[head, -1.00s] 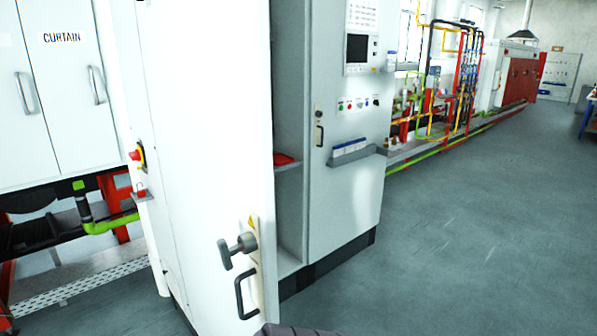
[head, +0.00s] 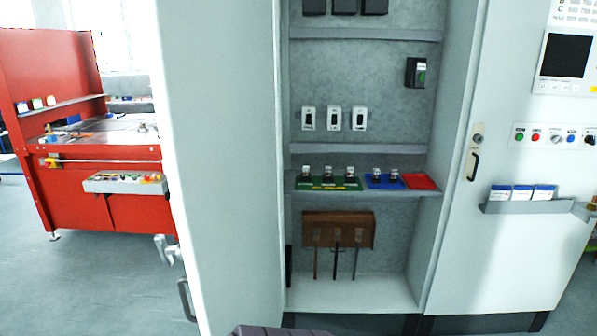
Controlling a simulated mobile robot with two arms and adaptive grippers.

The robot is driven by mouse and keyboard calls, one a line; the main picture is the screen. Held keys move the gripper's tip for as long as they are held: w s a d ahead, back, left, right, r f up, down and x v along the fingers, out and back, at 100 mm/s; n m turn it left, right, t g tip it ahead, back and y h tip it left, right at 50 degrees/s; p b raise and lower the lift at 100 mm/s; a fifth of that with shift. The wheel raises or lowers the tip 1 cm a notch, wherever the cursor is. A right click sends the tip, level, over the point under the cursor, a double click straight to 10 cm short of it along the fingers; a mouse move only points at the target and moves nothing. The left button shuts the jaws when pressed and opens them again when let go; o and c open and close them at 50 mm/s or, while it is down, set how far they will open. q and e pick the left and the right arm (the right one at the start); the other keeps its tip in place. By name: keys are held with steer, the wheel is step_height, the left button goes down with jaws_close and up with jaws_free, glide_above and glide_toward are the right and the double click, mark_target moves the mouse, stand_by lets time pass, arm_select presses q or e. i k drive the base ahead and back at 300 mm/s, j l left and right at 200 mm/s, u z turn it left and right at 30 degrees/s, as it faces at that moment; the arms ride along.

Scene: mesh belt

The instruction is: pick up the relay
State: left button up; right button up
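The open cabinet (head: 432,250) stands in front of me in the head view. No part in it is clearly labelled as the relay. Several small clear-and-dark plug-in parts stand upright on its middle shelf, some on a green mat (head: 329,188) and two on a blue mat (head: 385,186). A red mat (head: 420,182) beside them is bare. Three white modules (head: 333,119) sit on the back panel above. Neither gripper is in view.
The open cabinet door (head: 228,150) stands at the left of the opening. A brown block with rods (head: 338,231) is in the lower bay. A panel with buttons and a card holder (head: 530,205) is at the right. A red machine (head: 110,190) stands far left.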

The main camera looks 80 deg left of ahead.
mark_target(327, 170)
steer(key=i+j+u, duration=0.25)
steer(key=u, duration=0.2)
steer(key=i+j+u, duration=0.1)
steer(key=i+u, duration=0.6)
steer(key=u, duration=0.15)
steer(key=i+l+u, duration=0.1)
steer(key=i+u, duration=0.35)
steer(key=i+l+u, duration=0.15)
steer(key=u, duration=0.25)
steer(key=i+l, duration=0.05)
